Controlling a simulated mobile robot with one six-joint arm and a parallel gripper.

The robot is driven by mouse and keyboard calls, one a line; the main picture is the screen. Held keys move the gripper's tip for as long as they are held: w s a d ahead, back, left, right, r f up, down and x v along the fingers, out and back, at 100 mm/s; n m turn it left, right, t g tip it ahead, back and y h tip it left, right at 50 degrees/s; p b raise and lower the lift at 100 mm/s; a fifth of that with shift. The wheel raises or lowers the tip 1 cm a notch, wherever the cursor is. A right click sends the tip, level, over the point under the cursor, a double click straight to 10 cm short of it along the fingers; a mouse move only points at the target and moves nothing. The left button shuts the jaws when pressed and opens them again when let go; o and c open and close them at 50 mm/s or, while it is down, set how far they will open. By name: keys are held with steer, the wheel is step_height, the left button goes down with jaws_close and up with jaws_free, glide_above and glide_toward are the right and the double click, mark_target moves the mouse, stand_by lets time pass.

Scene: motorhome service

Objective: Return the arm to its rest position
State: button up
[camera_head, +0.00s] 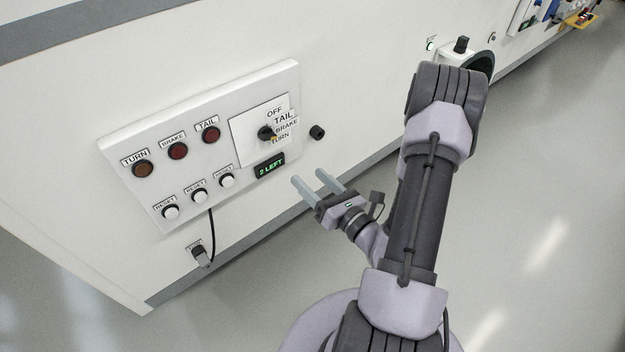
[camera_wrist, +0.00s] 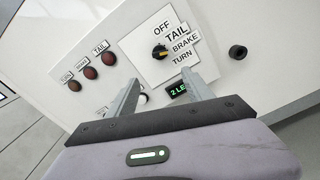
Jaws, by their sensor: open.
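My gripper (camera_head: 309,184) is open and empty, its two grey fingers apart, in front of the white control panel (camera_head: 133,151) on the motorhome wall. In the wrist view my gripper (camera_wrist: 160,95) points at the panel, with the rotary knob (camera_wrist: 160,52) beyond its fingertips. The knob is black with a yellow mark, beside the labels OFF, TAIL, BRAKE and TURN. A green display (camera_head: 269,166) reads "2 LEFT"; in the wrist view a finger partly covers it. My arm reaches up and bends down toward the panel.
The panel has dark lamps labelled TURN, BRAKE and TAIL (camera_head: 209,135) and white reset buttons (camera_head: 199,196). A black round knob (camera_head: 317,132) sticks out of the wall. A plug with a black cable (camera_head: 200,254) hangs below. The grey floor (camera_head: 540,200) is clear at right.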

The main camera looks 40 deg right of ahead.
steer(key=s+a+r+n+g+y, duration=0.2)
steer(key=a+r+n+g+y, duration=0.4)
steer(key=a+n, duration=0.45)
steer(key=s+a+r+n+g+y, duration=0.2)
steer(key=a+r+n+g+y, duration=0.5)
steer(key=a, duration=0.6)
steer(key=s+a+f+n+g+h+b, duration=0.15)
steer(key=s+a+n+g+h, duration=0.3)
steer(key=s+n, duration=0.65)
steer(key=w+d+r+n+t+h, duration=0.1)
steer(key=d+r+n+t+h, duration=0.4)
steer(key=d+n+h, duration=0.1)
steer(key=shift+w+d+n+h, duration=0.2)
steer(key=shift+d+n+h, duration=0.15)
steer(key=shift+d+h, duration=0.2)
